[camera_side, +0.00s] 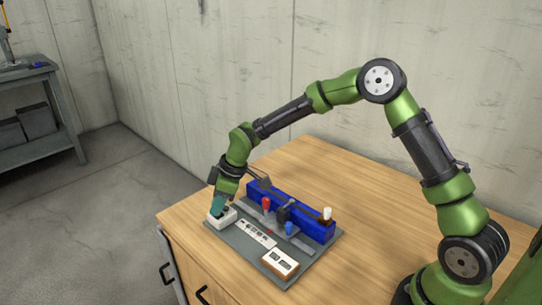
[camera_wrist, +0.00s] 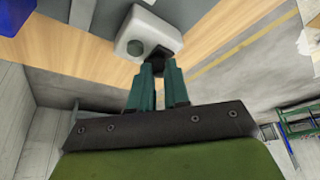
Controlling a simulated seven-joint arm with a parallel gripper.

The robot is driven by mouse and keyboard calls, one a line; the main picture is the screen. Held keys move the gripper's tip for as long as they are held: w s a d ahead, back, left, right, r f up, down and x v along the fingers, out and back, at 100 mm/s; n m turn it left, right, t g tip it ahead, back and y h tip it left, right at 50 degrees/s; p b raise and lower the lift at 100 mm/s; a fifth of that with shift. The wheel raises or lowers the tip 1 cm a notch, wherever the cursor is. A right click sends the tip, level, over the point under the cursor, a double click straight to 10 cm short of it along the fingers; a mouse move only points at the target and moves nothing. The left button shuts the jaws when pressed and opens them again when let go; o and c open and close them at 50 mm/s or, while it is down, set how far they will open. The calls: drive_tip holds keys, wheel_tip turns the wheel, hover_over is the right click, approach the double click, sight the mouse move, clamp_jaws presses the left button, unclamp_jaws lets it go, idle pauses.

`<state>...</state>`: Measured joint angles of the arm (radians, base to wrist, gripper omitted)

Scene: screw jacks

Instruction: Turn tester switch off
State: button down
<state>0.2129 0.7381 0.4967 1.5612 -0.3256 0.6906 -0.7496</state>
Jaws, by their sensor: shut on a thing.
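The tester switch is a small white box (camera_side: 229,219) at the left corner of the grey board on the table. The white box also shows at the top of the wrist view (camera_wrist: 136,27), with a grey round spot on its face. My gripper (camera_side: 215,211) reaches down onto the box from above. In the wrist view my gripper's teal fingers (camera_wrist: 158,68) are close together on a small dark switch knob (camera_wrist: 159,52) at the box's near side. The fingers hide part of the knob, so its position cannot be read.
The grey board (camera_side: 246,254) also bears a blue block (camera_side: 318,231), red and blue handles, a white strip (camera_side: 258,234) and a brown-sided box with a white top (camera_side: 280,262). The wooden table (camera_side: 370,215) is clear to the right. A grey shelf (camera_side: 40,120) stands apart at left.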

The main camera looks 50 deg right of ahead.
drive_tip(key=c, duration=1.1)
unclamp_jaws()
drive_tip(key=v, duration=1.7)
drive_tip(key=shift+s+f, duration=0.1)
